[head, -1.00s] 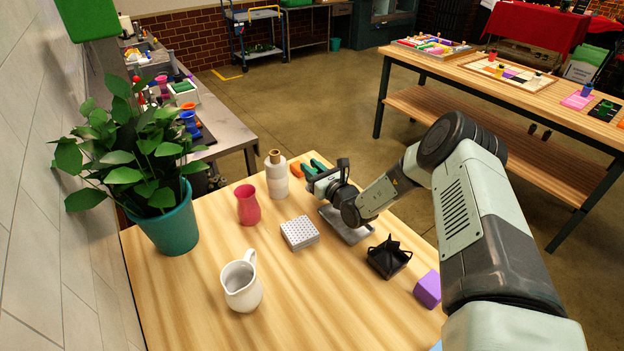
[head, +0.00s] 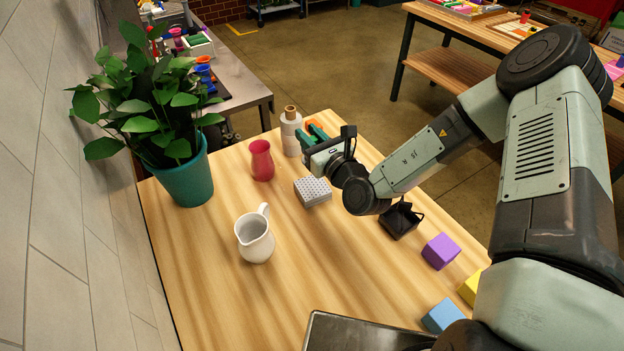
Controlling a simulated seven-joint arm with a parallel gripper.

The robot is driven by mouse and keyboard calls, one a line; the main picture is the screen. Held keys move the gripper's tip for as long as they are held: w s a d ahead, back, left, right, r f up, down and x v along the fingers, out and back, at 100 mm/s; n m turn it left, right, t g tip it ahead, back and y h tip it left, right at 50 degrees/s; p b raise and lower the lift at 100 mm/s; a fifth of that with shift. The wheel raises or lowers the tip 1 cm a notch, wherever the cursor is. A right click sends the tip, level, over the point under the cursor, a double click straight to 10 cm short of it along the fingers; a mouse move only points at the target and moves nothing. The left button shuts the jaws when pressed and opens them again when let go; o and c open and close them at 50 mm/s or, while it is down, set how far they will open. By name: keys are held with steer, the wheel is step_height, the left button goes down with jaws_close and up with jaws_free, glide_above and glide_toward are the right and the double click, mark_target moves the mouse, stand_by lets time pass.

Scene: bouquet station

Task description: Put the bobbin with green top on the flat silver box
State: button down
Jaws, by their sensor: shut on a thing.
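My gripper (head: 311,133) is low over the far part of the wooden table, just right of the cream bottle. Its dark green fingers point away from the camera. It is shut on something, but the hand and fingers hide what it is. I cannot make out a bobbin with a green top. An orange thing (head: 312,125) shows just at the fingertips; I cannot tell whether it is held. A flat silver thing with a dark rim (head: 345,335), perhaps the flat silver box, is cut off by the bottom edge. My wrist covers the table below the hand.
A cream bottle (head: 290,138), pink vase (head: 262,160) and grey perforated block (head: 312,192) stand near my gripper. A white jug (head: 255,240) and potted plant (head: 185,185) are left. A black basket (head: 400,221) and purple block (head: 441,251) are right. The table's middle front is clear.

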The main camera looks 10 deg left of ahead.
step_height(320, 180, down, 9)
steer(key=shift+f, duration=0.15)
steer(key=shift+f, duration=0.1)
stand_by(0.3)
steer(key=c, duration=0.9)
jaws_free()
steer(key=shift+s+d, duration=0.15)
steer(key=v, duration=1.1)
steer(key=shift+s+d, duration=0.25)
